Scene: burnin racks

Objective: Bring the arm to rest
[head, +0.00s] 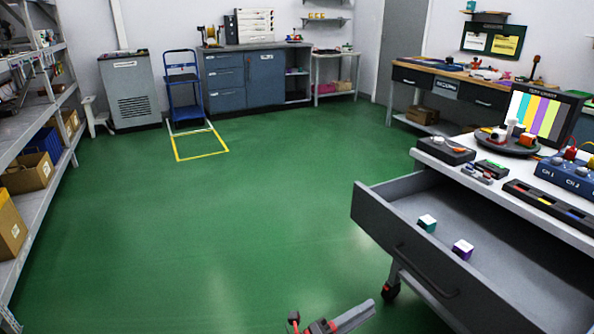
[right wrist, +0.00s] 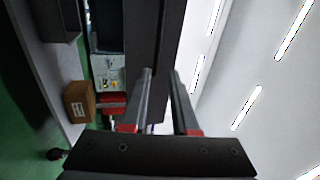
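My right gripper (head: 330,318) shows at the bottom edge of the head view, low over the green floor and to the left of the open drawer (head: 424,258). In the right wrist view its two grey fingers (right wrist: 160,78) with red parts stand apart with nothing between them. The rest of the right arm is cut off by the frame. My left gripper is not in view. The drawer holds a teal-and-white cube (head: 427,223) and a purple-and-white cube (head: 462,249).
The drawer juts out from the bench (head: 470,181) at the right, with a caster (head: 390,291) below. A shelf rack (head: 48,182) stands along the left. A blue cart (head: 184,98) stands at the back by a yellow floor outline (head: 202,157). The middle floor is clear.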

